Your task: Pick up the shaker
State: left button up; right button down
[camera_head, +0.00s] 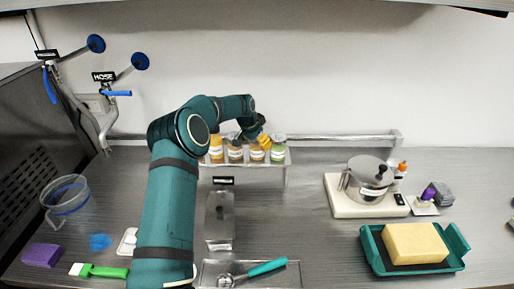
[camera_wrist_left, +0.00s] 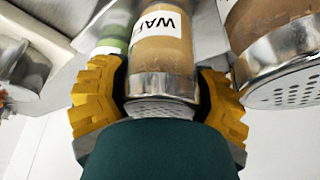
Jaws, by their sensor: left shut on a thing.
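A row of shakers with metal lids stands on a raised metal shelf (camera_head: 289,158) at the back. My left gripper (camera_head: 262,140) reaches it from above and is shut on the tan shaker (camera_head: 256,153). In the left wrist view this shaker (camera_wrist_left: 162,55) has a white label, partly cut off, reading "WAF", and a perforated metal lid. The yellow fingers of the gripper (camera_wrist_left: 162,100) press on both its sides. A green shaker (camera_head: 278,152) and a brown shaker (camera_head: 236,153) stand on either side. An orange-yellow shaker (camera_head: 216,151) is at the left end. My right gripper is not in view.
Neighbouring shakers are close to the fingers. A scale with a metal pot (camera_head: 368,180) and a teal tray with a yellow block (camera_head: 415,244) are on the right. A teal-handled scoop (camera_head: 265,268) lies in front.

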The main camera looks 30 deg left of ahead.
pick_arm(q)
jog(key=shift+r, duration=0.2)
notch_tip(320, 180, up, 10)
jog(key=shift+f, duration=0.1)
jog(key=o, duration=0.7)
jog(key=shift+c, duration=0.2)
jog(key=c, duration=0.6)
